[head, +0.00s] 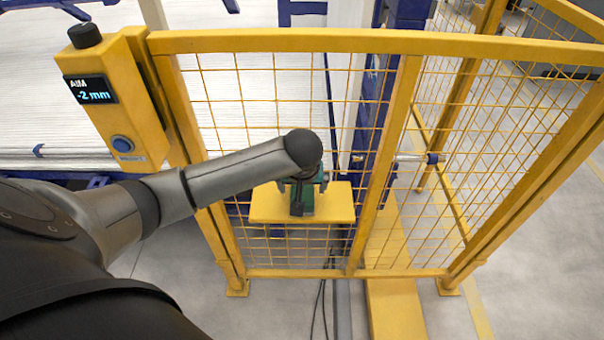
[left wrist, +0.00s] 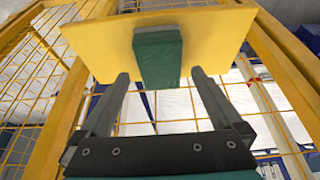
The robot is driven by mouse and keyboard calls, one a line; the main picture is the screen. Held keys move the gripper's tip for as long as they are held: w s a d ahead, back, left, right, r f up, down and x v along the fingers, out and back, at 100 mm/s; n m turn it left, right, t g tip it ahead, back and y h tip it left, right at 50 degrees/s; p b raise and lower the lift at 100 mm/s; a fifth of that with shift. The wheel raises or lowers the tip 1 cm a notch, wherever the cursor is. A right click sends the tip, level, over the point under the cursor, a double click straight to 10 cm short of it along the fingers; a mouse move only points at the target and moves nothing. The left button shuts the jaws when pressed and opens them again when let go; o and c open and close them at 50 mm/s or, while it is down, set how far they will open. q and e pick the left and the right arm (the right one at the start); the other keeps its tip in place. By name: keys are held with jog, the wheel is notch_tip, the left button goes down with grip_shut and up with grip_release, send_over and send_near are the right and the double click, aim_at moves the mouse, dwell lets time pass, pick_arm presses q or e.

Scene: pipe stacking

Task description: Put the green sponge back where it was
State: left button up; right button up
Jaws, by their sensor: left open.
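The green sponge (left wrist: 158,60) lies against a small yellow shelf plate in the left wrist view, with a darker patch around its far end. In the head view only part of the sponge (head: 308,202) shows, under my left gripper. My left gripper (head: 303,186) is over the yellow shelf (head: 338,207) on the fence. Its two fingers are open in the left wrist view (left wrist: 160,76), one to each side of the sponge's near end, with visible gaps. My right gripper is not in view.
A yellow mesh fence (head: 230,100) surrounds the shelf, with a top rail above my arm. A yellow box (head: 133,130) with a display reading "AIM -2 mm" stands at left. A metal rod (head: 405,158) shows right of the shelf. Dark cables hang below.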

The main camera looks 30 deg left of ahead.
pick_arm(q)
jog(key=p+v, duration=0.1)
jog(key=v, duration=0.6)
jog(key=shift+r+p, duration=0.35)
